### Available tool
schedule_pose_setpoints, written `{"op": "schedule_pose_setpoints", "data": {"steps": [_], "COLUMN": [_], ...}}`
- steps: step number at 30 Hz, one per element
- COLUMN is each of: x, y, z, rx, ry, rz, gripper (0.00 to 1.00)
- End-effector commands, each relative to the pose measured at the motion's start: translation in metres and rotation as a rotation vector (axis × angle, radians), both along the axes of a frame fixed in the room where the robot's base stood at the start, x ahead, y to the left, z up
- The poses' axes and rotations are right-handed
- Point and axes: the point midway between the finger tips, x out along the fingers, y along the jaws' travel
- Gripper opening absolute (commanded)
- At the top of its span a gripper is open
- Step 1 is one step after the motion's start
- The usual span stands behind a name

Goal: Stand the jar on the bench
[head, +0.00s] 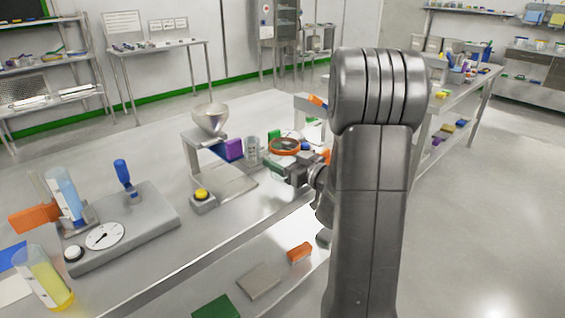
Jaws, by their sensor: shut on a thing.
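My gripper (297,174) is in the middle of the head view, over the bench (160,165), at the end of my arm. Its jaws are small and partly hidden by the wrist. They are shut on what looks like the jar (285,145), a round thing with an orange rim right at the fingertips. The jar's lower part is hidden by the gripper and things around it. I cannot tell whether its base touches the bench.
A funnel on a stand (209,120), a purple block (234,149), a clear ribbed container (252,149) and a yellow button box (203,200) stand left of my gripper. A grey dial station (120,228) and a yellow-filled cylinder (45,278) are at the left front. Bare bench lies between.

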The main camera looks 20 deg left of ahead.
Motion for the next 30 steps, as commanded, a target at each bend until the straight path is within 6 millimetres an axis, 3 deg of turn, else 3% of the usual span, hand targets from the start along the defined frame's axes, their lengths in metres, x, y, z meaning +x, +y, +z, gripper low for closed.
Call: {"op": "schedule_pose_setpoints", "data": {"steps": [11,12,14,26,30], "x": [0.0,0.0,0.0,0.0,-0.004], "y": [0.0,0.0,0.0,0.0,-0.02], "z": [-0.005,-0.004,-0.004,0.002,0.001], "rx": [0.001,0.001,0.001,0.001,-0.001], "ry": [-0.001,-0.001,-0.001,-0.001,0.0], "rz": [0.0,0.0,0.0,0.0,-0.005], "gripper": [0.14,0.76,0.88,0.9,0.9]}}
